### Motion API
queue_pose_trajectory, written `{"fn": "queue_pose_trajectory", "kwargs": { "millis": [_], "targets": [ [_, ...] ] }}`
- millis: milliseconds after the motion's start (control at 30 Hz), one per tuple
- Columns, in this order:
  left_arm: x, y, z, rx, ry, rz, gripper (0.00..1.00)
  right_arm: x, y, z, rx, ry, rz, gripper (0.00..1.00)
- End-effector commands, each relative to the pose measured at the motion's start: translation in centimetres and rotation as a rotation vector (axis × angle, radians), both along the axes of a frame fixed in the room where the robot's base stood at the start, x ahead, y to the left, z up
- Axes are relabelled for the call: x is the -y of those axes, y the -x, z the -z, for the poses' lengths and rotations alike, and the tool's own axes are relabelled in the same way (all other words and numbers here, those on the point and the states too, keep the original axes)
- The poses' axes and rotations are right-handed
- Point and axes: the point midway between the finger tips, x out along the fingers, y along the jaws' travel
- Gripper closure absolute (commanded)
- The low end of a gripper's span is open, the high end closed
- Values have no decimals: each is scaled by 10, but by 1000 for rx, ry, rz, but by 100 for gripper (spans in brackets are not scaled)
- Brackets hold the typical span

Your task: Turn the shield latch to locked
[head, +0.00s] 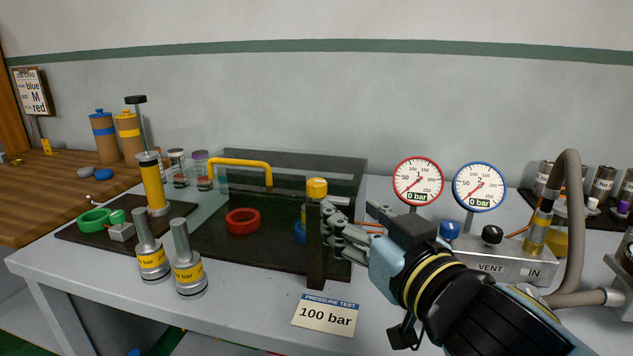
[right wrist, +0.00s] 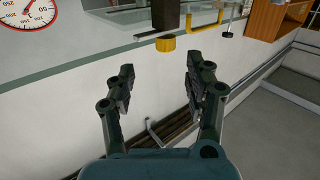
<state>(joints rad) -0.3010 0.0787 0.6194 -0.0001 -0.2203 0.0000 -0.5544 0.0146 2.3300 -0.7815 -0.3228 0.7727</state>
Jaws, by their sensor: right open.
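The shield is a clear box with a dark frame and a yellow handle (head: 240,163), standing on the bench. At its front right corner is a dark upright post (head: 316,262) topped by a yellow knob (head: 316,187), which looks like the latch. In the right wrist view the yellow knob (right wrist: 165,43) lies beyond the fingertips, between their lines. My right gripper (head: 335,228) is open and empty, just right of the post and below knob height. Whether it touches the post is unclear. Its two fingers (right wrist: 160,78) are spread apart. My left gripper is not in view.
A red ring (head: 242,221) and a partly hidden blue ring (head: 299,231) are inside the shield. Two weighted cylinders (head: 152,262) stand in front. A "100 bar" card (head: 325,314) lies near the front edge. Two gauges (head: 418,181) read 0 bar above a vent manifold (head: 500,268).

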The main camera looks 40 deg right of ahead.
Motion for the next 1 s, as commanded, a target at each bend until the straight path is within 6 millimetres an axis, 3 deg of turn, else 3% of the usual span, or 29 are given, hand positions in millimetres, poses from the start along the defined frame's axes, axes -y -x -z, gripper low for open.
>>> {"fn": "queue_pose_trajectory", "kwargs": {
  "millis": [167, 633, 1000],
  "targets": [
    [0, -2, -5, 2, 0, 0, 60, -5, -12, -10, 45, 6, -30, 47],
    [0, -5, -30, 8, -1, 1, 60, 12, -95, -10, 42, 5, -28, 47],
    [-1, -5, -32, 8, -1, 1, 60, 15, -108, -8, 39, 4, -27, 47]
  ]
}}
